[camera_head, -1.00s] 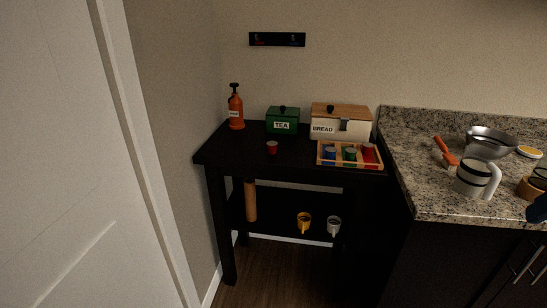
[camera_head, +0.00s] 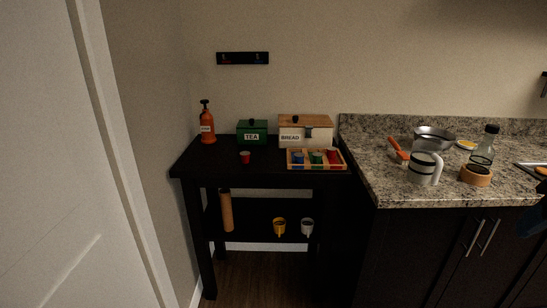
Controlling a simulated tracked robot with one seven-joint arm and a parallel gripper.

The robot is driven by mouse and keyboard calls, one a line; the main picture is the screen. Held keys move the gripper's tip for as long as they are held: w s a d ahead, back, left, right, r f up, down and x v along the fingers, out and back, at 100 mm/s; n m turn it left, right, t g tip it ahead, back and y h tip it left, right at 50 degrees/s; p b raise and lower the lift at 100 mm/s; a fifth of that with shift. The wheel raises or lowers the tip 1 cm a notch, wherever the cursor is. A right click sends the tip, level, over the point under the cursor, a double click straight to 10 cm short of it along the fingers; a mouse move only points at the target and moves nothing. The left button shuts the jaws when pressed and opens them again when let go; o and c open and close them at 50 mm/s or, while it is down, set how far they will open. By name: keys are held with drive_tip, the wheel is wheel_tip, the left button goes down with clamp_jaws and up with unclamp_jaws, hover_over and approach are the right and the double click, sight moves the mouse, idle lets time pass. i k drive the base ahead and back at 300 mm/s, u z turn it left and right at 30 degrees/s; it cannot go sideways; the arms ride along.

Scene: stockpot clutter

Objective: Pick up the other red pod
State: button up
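A small red pod (camera_head: 245,157) stands alone on the black table (camera_head: 215,168), in front of the green TEA box. Another red pod (camera_head: 332,157) sits in the right compartment of the wooden tray (camera_head: 318,168) on the same table. A blue pod (camera_head: 298,158) and a green pod (camera_head: 316,157) sit in the tray's other compartments. My gripper is not clearly shown. A dark blue-grey shape at the right edge may be part of my arm.
The TEA box (camera_head: 252,132), BREAD box (camera_head: 305,131) and orange bottle (camera_head: 207,125) stand behind the pods. A white door fills the left.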

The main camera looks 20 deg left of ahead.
sight(245, 155)
drive_tip(key=z, duration=0.35)
drive_tip(key=i, duration=0.9)
drive_tip(key=u, duration=1.95)
drive_tip(key=k, duration=0.8)
drive_tip(key=u, duration=0.2)
drive_tip(key=i, duration=0.55)
